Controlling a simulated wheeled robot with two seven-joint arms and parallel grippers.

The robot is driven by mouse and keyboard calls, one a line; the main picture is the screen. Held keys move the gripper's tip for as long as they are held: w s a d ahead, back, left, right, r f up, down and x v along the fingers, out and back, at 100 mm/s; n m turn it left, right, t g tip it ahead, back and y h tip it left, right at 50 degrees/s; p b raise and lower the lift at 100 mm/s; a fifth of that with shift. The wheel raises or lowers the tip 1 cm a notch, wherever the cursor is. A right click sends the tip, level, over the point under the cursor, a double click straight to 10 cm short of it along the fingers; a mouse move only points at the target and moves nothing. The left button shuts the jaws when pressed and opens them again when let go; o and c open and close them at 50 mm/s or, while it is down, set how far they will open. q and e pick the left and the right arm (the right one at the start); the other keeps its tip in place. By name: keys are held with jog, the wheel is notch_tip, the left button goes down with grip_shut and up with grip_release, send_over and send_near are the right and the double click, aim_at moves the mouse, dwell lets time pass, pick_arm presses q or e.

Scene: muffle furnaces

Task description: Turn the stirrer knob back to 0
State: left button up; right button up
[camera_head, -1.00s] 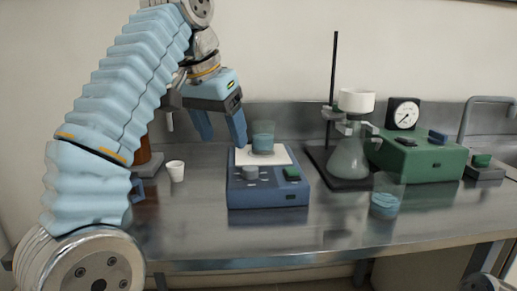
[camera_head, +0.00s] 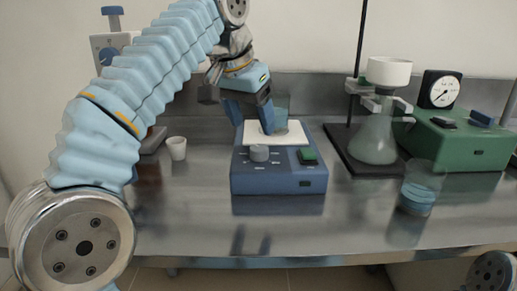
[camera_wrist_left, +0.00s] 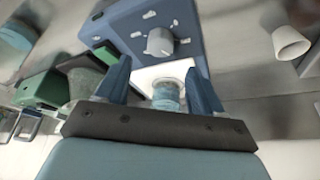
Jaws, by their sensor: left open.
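The blue stirrer (camera_head: 279,179) stands on the steel bench with a white top plate. Its round grey knob (camera_head: 259,153) is on the front left of the panel, and it also shows in the left wrist view (camera_wrist_left: 160,41). A beaker of blue liquid (camera_wrist_left: 167,94) stands on the plate, partly hidden by my gripper in the head view. My left gripper (camera_head: 253,126) is open above the plate, behind the knob. In the left wrist view its fingers (camera_wrist_left: 160,85) show either side of the beaker, with the knob beyond the tips. I cannot tell whether they touch the beaker. My right gripper is not in view.
A white cup (camera_head: 176,149) stands left of the stirrer. To the right are a flask with a white funnel (camera_head: 374,138) on a stand, a beaker of blue liquid (camera_head: 418,196) and a green box (camera_head: 465,143) with a gauge. The bench in front of the stirrer is clear.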

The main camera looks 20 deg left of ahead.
aim_at(260, 147)
pick_arm(q)
jog(key=b+x, duration=0.1)
jog(key=x, duration=0.6)
jog(key=shift+b, duration=0.4)
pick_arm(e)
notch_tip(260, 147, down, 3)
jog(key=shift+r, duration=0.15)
pick_arm(q)
jog(key=shift+c, duration=0.3)
jog(key=c, duration=1)
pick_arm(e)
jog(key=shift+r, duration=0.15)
